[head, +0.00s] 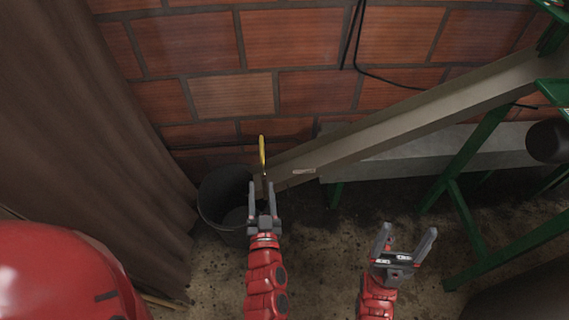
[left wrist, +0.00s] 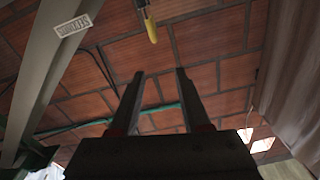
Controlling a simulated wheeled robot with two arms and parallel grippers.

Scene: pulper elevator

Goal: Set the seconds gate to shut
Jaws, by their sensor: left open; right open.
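A thin upright lever with a yellow grip (head: 262,152) stands at the lower end of a sloping metal chute (head: 400,120); I take it for the seconds gate's handle. In the left wrist view the yellow grip (left wrist: 151,30) shows at the top, beyond the fingertips. My left gripper (head: 262,193) is open and empty, just below the lever in the head view and apart from the grip. The gate's plate is not clear. My right gripper (head: 407,242) is open and empty, below the chute in the picture.
A dark bucket (head: 222,200) stands under the chute's lower end. A label (left wrist: 73,26) is on the chute's side, too small to read. Green frame legs (head: 470,215) stand at right. A brick wall (head: 300,40) is behind, and a brown curtain (head: 90,100) hangs at left.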

